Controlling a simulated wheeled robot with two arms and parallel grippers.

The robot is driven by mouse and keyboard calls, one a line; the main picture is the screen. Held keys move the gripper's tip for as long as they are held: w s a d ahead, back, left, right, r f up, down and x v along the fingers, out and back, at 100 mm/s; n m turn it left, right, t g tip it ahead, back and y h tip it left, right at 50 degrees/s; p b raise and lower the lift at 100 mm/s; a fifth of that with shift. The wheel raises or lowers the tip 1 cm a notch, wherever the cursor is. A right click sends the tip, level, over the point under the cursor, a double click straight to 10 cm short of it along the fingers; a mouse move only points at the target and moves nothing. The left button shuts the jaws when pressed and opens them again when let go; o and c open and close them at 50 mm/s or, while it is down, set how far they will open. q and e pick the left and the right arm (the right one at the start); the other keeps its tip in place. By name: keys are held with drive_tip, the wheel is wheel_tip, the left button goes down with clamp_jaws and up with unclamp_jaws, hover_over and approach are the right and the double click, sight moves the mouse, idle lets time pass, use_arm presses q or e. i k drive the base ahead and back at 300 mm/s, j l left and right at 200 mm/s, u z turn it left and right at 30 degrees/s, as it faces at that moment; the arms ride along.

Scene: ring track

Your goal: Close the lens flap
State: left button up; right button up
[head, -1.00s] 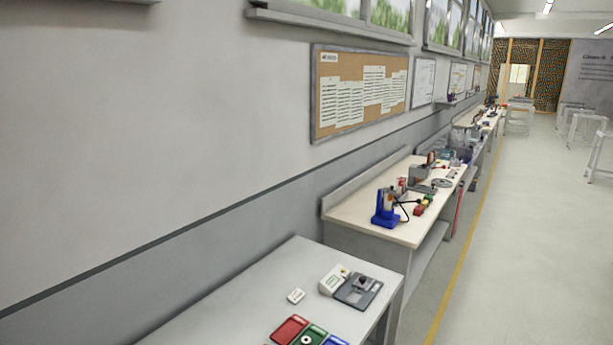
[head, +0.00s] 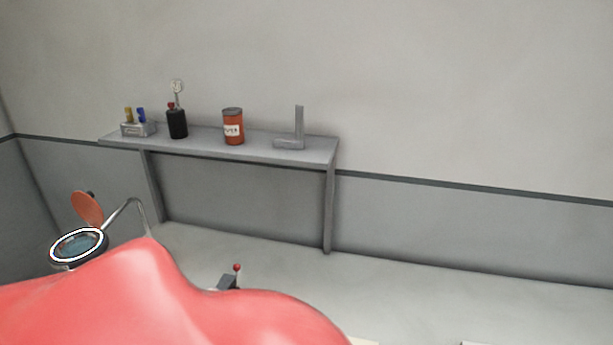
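Neither of my grippers is in view.
A grey shelf (head: 235,147) against the wall holds a small box (head: 138,129), a black container (head: 177,124), an orange-red can (head: 233,128) and a grey L-shaped square (head: 297,130). A red-knobbed lever (head: 237,273) shows past the red shape. The grey surface at right looks mostly clear.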

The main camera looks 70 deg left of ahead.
sight(84, 204)
drive_tip(key=k+l+u, duration=0.1)
drive_tip(key=u, duration=3.2)
drive_tip(key=i+j+z, duration=0.2)
drive_tip(key=z, duration=0.25)
drive_tip(key=i+j+z, duration=0.1)
drive_tip(key=j+z, duration=0.2)
drive_tip(key=z, duration=0.15)
drive_tip(key=i+j+z, duration=0.1)
drive_tip(key=j+z, duration=0.2)
drive_tip(key=z, duration=0.15)
